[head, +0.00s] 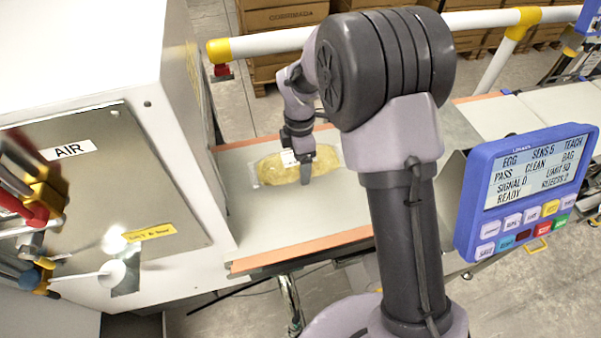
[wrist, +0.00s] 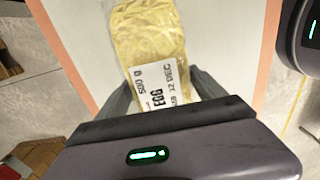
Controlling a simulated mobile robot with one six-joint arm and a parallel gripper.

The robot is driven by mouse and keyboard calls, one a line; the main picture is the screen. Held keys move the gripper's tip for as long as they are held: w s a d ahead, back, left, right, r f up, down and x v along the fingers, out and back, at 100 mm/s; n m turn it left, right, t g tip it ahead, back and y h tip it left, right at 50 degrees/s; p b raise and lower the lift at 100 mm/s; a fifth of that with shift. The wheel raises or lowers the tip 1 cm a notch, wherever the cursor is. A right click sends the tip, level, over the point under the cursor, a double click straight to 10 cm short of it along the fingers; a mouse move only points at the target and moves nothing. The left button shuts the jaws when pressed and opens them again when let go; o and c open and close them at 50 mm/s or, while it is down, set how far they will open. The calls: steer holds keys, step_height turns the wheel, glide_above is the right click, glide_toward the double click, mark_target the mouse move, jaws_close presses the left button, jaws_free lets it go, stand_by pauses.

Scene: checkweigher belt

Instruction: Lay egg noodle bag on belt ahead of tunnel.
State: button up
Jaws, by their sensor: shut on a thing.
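The egg noodle bag (head: 268,170) is a clear bag of yellow noodles with a white label, lying flat at belt height in the head view. In the wrist view the bag (wrist: 150,38) stretches away from my gripper (wrist: 166,92), its label reading EGG between the fingers. In the head view my gripper (head: 305,170) points down at the bag's right part and is shut on it. The belt (head: 300,218) is pale with orange edges and lies under the bag. The tunnel is the white cabinet (head: 200,130) at the belt's left end. Whether the bag touches the belt is unclear.
A blue-framed display (head: 530,180) stands to the right. A white rail with yellow joints (head: 265,42) runs behind the belt. Cardboard boxes (head: 285,15) are stacked at the back. Bare belt shows in front of the bag.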

step_height(320, 180, down, 3)
steer(key=shift+f+b, duration=0.2)
steer(key=shift+b, duration=0.35)
steer(key=shift+r, duration=0.15)
steer(key=o, duration=2)
